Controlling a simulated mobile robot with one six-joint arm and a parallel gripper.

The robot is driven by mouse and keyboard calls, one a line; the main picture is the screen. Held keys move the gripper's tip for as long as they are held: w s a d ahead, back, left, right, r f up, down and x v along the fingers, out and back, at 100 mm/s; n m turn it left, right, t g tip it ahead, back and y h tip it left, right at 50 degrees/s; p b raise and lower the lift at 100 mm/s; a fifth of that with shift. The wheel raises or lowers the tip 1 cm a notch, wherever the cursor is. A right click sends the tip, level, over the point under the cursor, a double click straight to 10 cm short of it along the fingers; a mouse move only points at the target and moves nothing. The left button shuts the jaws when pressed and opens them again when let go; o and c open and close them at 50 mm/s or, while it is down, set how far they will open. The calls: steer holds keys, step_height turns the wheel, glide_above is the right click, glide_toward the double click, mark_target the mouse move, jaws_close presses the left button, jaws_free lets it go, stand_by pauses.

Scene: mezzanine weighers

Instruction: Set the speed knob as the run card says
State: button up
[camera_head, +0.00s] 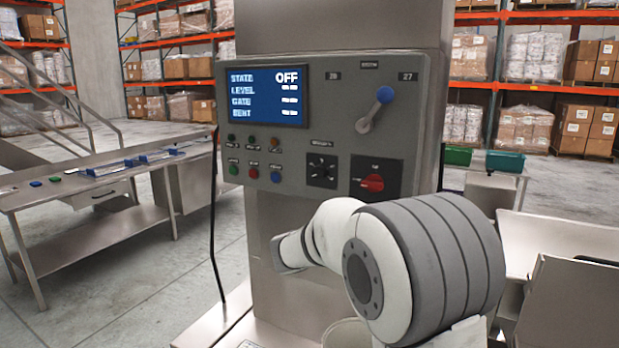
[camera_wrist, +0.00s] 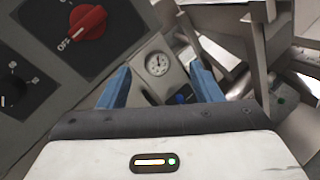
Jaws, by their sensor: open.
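The speed knob is a black dial on a dark plate (camera_head: 321,169) low on the grey control panel (camera_head: 345,85). In the wrist view a black dial with numbers (camera_wrist: 14,88) shows at the left edge, partly cut off. Right of it is a red rotary switch (camera_head: 372,183), also in the wrist view (camera_wrist: 88,20), where its plate reads OFF. The screen (camera_head: 267,96) reads STATE OFF. My gripper (camera_wrist: 160,85) is open and empty, its blue fingers apart, to the right of the dial and below the red switch. The arm hides it in the head view. I cannot make out a run card.
A lever with a blue knob (camera_head: 385,94) is at the panel's upper right, between labels 28 and 27. Several coloured buttons (camera_head: 253,172) sit under the screen. A round gauge (camera_wrist: 158,64) shows beyond my fingers. A steel table (camera_head: 120,165) stands left.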

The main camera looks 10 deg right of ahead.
steer(key=w+a+r+n+t, duration=0.3)
steer(key=w+a+n+t, duration=0.25)
steer(key=w, duration=0.25)
steer(key=n+t+y, duration=0.1)
steer(key=n+t, duration=0.3)
steer(key=n, duration=0.1)
glide_toward(318, 177)
steer(key=w, duration=0.1)
steer(key=shift+m, duration=0.25)
steer(key=p+x, duration=0.1)
steer(key=x, duration=0.3)
steer(key=p+x, duration=0.2)
steer(key=x, duration=0.2)
steer(key=shift+s+d+r, duration=0.15)
steer(key=shift+s+r, duration=0.05)
steer(key=shift+c, duration=0.5)
steer(key=c, duration=0.9)
